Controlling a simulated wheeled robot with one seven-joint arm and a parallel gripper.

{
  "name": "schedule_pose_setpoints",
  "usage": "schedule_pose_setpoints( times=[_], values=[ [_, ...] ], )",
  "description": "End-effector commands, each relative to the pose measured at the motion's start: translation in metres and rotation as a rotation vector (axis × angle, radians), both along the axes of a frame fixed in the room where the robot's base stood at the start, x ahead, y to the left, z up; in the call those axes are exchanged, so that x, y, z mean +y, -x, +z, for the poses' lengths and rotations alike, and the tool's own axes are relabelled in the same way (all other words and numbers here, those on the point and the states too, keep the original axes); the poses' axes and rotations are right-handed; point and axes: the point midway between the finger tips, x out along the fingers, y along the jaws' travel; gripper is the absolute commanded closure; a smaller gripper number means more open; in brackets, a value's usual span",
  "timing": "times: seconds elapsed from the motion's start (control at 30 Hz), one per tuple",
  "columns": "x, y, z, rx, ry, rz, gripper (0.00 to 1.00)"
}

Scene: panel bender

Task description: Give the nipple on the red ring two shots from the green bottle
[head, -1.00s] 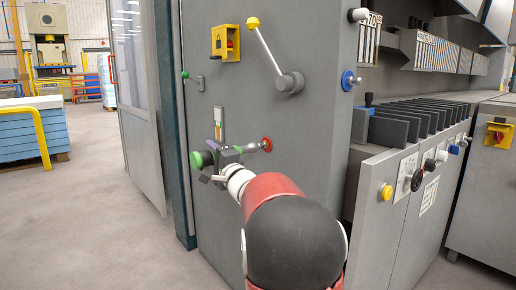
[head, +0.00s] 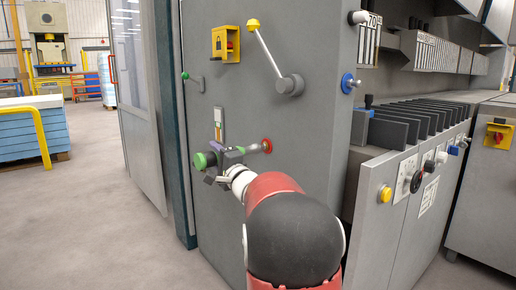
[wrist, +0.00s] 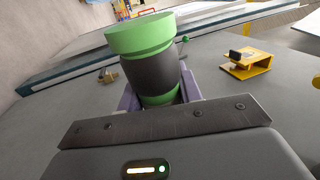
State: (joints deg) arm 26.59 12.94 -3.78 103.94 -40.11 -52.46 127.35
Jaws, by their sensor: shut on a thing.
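The green bottle (head: 201,160) is a dark cylinder with green ends, lying about level in front of the grey machine side. My gripper (head: 224,162) is shut around it. In the wrist view the bottle (wrist: 148,74) stands out between the fingers (wrist: 158,103), with its wide green end toward the camera's upper left. In the head view its slim grey front points right at the red ring (head: 266,145) on the panel. That front overlaps the ring's left side; I cannot tell whether it touches the nipple, which is hidden. The red ring is not visible in the wrist view.
A lever with a yellow knob (head: 253,23), a yellow lock bracket (head: 225,43) and a small green-knobbed lever (head: 185,76) stick out of the panel above. A blue ring fitting (head: 347,82) sits at the right edge.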

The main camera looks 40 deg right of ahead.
Motion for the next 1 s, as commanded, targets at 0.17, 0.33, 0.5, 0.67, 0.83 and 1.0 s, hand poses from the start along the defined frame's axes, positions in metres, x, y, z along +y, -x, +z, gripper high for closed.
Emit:
schedule_pose_setpoints(
  times=[0.17, 0.33, 0.5, 0.67, 0.83, 1.0],
  values=[
    [0.0, 0.0, 0.001, -0.002, 0.001, 0.0, 0.92],
    [-0.001, 0.0, 0.001, -0.002, 0.001, 0.0, 0.92],
    [-0.004, 0.0, 0.002, -0.002, 0.001, -0.001, 0.92],
    [-0.006, 0.0, 0.002, -0.002, 0.001, -0.001, 0.92],
    [-0.009, 0.0, 0.001, -0.001, 0.001, -0.001, 0.92],
    [-0.012, 0.0, 0.001, -0.001, 0.001, -0.001, 0.92]
  ],
)
